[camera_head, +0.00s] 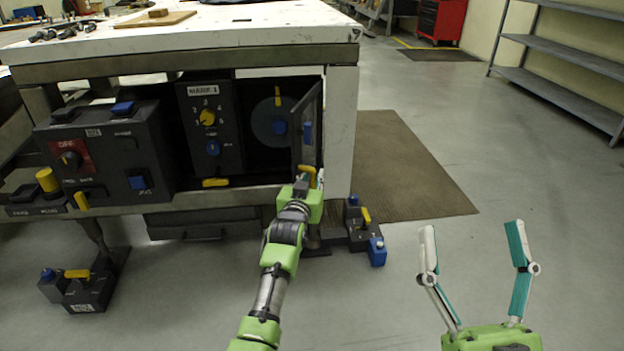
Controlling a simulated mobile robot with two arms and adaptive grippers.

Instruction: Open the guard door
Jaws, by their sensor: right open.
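The guard door (297,141) is a dark-framed panel at the right side of the machine under the bench. It stands swung outward, and a round grey disc (266,121) with a blue centre shows in the bay behind it. A yellow piece (307,173) shows at the door's lower end. My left gripper (309,180) is at that lower end, close to the yellow piece. Its fingers are small and partly hidden, so I cannot tell whether they grip it. My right gripper (475,241) is open and empty above the floor at the lower right.
A black panel (210,110) with a yellow dial is left of the bay. A control box (107,150) with a red OFF plate is further left. Pedal units stand on the floor at left (87,290) and right (362,232). A brown mat (400,170) and open floor lie right.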

